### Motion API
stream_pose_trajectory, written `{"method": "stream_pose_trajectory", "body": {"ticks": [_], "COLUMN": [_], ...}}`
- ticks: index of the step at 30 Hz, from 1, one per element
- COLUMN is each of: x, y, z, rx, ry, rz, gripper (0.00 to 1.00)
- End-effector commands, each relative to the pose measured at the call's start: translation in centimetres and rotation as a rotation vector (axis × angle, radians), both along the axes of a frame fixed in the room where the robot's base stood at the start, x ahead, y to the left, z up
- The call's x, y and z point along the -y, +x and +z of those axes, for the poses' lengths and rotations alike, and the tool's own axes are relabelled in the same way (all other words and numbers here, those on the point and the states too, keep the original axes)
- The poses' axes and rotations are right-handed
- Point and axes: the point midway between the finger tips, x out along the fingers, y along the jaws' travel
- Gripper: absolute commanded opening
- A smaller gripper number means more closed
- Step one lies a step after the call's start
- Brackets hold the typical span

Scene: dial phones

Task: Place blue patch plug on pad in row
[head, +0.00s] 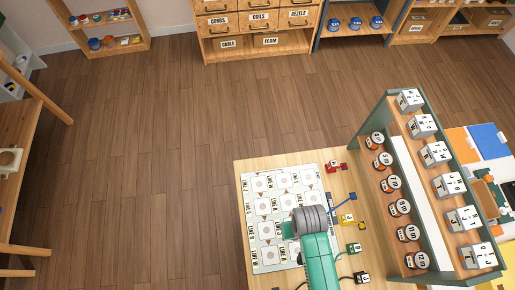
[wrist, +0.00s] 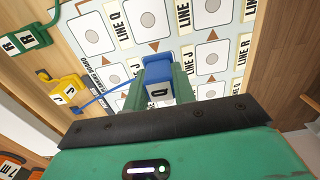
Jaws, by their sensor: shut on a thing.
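The blue patch plug (wrist: 158,70), its end face lettered Q, is between the two green fingers of my gripper (wrist: 156,98) in the wrist view. My gripper is shut on it over the white board (wrist: 215,12). I cannot tell whether the plug touches the board. In the head view my gripper (head: 290,230) is over the board (head: 249,210), and the plug is hidden; its blue cord (head: 341,208) shows.
A yellow plug J (head: 347,218), a green plug R (head: 354,248), a red plug (head: 337,168) and a black plug (head: 361,278) lie right of the board. A rack (head: 363,133) with dials and lettered blocks stands at the right. Floor left of the table is clear.

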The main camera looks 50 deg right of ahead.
Motion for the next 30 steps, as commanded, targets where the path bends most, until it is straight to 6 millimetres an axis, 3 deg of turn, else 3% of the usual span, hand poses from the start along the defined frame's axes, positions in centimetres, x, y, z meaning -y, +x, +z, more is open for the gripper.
{"method": "stream_pose_trajectory", "body": {"ticks": [6,12,21,26,30], "x": [0.7,1.1,1.3,1.2,1.2], "y": [7.2,12.3,14.6,14.4,14.4], "z": [-0.6,-1.1,-1.4,-4.3,-4.9], "rx": [0.002,0.002,0.001,-0.002,0.001], "ry": [-0.003,-0.003,-0.001,0.001,-0.001], "rz": [0.004,0.002,0.002,0.001,0.0], "gripper": [0.03,0.03,0.03,0.03,0.03]}}
